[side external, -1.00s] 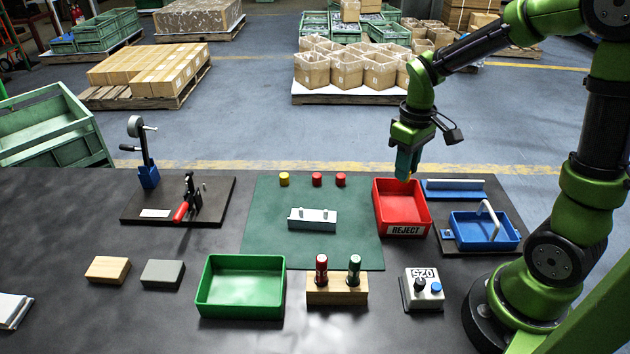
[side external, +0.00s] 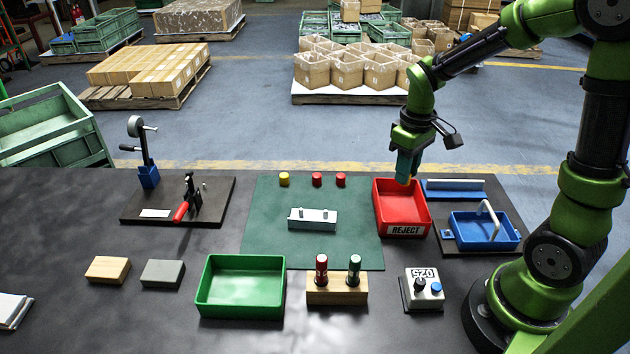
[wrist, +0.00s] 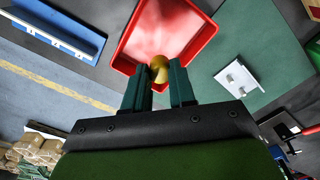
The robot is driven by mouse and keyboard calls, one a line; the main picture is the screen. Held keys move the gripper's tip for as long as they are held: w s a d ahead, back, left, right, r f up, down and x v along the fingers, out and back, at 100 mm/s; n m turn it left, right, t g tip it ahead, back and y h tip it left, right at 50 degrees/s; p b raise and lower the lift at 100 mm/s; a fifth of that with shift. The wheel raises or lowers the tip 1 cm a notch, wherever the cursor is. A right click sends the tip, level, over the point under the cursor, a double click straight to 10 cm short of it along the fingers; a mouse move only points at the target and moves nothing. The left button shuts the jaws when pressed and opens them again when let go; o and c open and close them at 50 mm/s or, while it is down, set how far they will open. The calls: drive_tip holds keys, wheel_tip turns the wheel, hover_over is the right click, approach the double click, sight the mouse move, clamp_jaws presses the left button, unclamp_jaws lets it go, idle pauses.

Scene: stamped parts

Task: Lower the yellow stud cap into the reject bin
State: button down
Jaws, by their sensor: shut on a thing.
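My gripper (side external: 405,180) is above the red reject bin (side external: 403,230), near its back edge. In the wrist view, the two teal fingers (wrist: 160,84) are shut on a yellow stud cap (wrist: 159,64). The open red bin (wrist: 127,57) lies below and beyond the cap, and its floor looks bare where it shows. Another yellow cap (side external: 284,179) stands on the green mat.
Two red caps (side external: 317,179) and a grey block with studs (side external: 312,219) are on the green mat (side external: 350,252), left of the bin. A blue tray with a white handle (side external: 484,232) and a blue rail (side external: 455,190) stand close on the right. A green bin (side external: 240,286) is at the front.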

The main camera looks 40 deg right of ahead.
sight(398, 213)
drive_tip(key=shift+f, duration=2)
drive_tip(key=shift+f, duration=2.5)
idle(0.3)
drive_tip(key=c, duration=0.8)
unclamp_jaws()
drive_tip(key=shift+c, duration=0.2)
